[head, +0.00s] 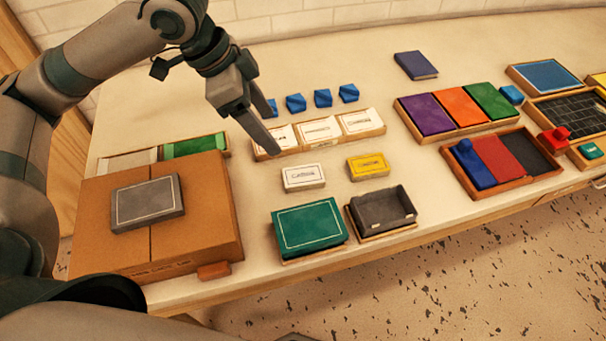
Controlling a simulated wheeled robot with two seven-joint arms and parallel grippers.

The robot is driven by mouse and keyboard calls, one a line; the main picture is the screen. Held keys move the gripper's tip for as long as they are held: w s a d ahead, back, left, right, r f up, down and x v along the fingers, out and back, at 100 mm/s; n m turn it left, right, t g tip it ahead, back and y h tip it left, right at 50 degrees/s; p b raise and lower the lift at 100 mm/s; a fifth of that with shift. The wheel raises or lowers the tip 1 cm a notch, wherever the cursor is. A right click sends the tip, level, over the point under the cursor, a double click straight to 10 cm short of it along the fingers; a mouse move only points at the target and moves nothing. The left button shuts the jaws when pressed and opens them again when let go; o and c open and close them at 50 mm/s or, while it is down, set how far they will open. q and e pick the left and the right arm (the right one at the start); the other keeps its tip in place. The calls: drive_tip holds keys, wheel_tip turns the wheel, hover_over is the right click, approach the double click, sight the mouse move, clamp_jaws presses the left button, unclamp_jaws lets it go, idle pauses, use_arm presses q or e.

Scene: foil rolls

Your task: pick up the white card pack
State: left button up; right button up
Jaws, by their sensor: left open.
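A white card pack (303,177) with dark lettering lies flat on the table, left of a yellow pack (368,166). More white cards or packs (361,121) sit in a row in a wooden tray (290,151) just behind it. My left gripper (258,132) is open and empty, its fingers pointing down above the left end of that tray, behind and left of the loose white pack. One finger overlaps the tray's leftmost card in the picture. My right gripper is not in view.
A green box (309,228) and a dark grey holder (382,210) stand in front. A cardboard box (195,216) with a grey pack (147,201) on top is at left. Several blue pieces (322,98) stand behind the tray. Coloured trays (458,108) fill the right.

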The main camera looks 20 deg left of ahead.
use_arm(q)
drive_tip(key=f, duration=0.1)
drive_tip(key=p, duration=0.2)
approach(302, 175)
drive_tip(key=shift+d+x, duration=0.2)
drive_tip(key=shift+x, duration=0.95)
drive_tip(key=shift+w+d+f, duration=0.15)
drive_tip(key=shift+w+f, duration=0.1)
drive_tip(key=shift+f, duration=0.05)
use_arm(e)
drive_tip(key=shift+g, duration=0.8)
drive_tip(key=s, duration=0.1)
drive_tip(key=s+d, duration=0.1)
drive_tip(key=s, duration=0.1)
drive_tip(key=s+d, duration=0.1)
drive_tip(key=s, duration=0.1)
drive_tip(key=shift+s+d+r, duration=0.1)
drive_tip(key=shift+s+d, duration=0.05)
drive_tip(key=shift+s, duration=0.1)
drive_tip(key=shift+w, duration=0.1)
